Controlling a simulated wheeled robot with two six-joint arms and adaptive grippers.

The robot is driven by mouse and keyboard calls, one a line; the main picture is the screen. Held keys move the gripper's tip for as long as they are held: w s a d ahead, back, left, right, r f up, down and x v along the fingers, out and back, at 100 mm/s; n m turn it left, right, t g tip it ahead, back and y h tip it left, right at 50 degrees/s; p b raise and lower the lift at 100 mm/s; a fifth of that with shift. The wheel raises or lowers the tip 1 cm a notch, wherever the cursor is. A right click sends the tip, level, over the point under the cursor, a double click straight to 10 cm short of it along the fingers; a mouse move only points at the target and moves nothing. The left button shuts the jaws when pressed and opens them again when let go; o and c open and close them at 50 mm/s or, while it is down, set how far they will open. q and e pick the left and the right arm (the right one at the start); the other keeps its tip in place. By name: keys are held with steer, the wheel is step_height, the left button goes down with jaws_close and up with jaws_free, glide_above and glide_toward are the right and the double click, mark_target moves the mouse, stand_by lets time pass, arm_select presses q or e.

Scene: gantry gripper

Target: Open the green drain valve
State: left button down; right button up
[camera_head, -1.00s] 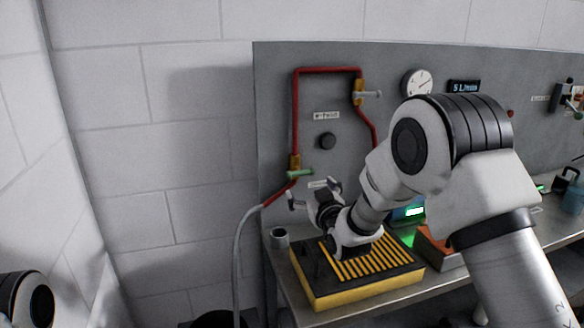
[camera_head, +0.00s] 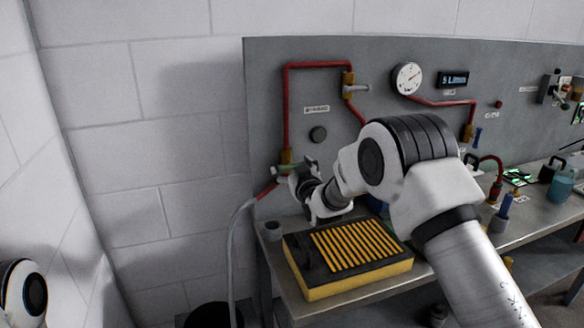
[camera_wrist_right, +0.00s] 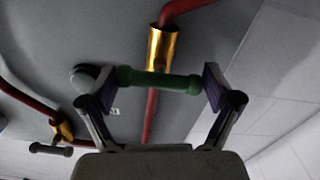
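The green valve handle (camera_head: 284,168) sits at the lower left of the red pipe loop on the grey panel, partly hidden by my right gripper (camera_head: 297,172). In the right wrist view the green handle (camera_wrist_right: 158,80) lies crosswise below a brass valve body (camera_wrist_right: 162,48). My right gripper (camera_wrist_right: 157,86) is open, with one finger near each end of the handle. Whether either pad touches it I cannot tell. Only a piece of my left arm shows at the lower left; its gripper is out of view.
A second brass valve (camera_head: 348,84) with a grey handle is higher on the loop. A grey hose (camera_head: 232,260) hangs left of the bench.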

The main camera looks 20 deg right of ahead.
steer(key=shift+f+n, duration=0.1)
steer(key=shift+n, duration=0.2)
steer(key=n+b, duration=0.3)
steer(key=shift+f, duration=0.15)
steer(key=n+b, duration=0.3)
steer(key=n, duration=0.2)
steer(key=shift+n, duration=0.3)
steer(key=n+b, duration=0.2)
steer(key=n, duration=0.2)
steer(key=shift+r+n+b, duration=0.15)
steer(key=shift+n+b, duration=0.4)
steer(key=shift+n, duration=0.65)
steer(key=shift+r+n+b, duration=0.15)
steer(key=shift+n+b, duration=0.35)
steer(key=shift+n, duration=0.7)
steer(key=o, duration=0.7)
steer(key=shift+o, duration=0.8)
steer(key=shift+w, duration=0.1)
steer(key=shift+f, duration=0.1)
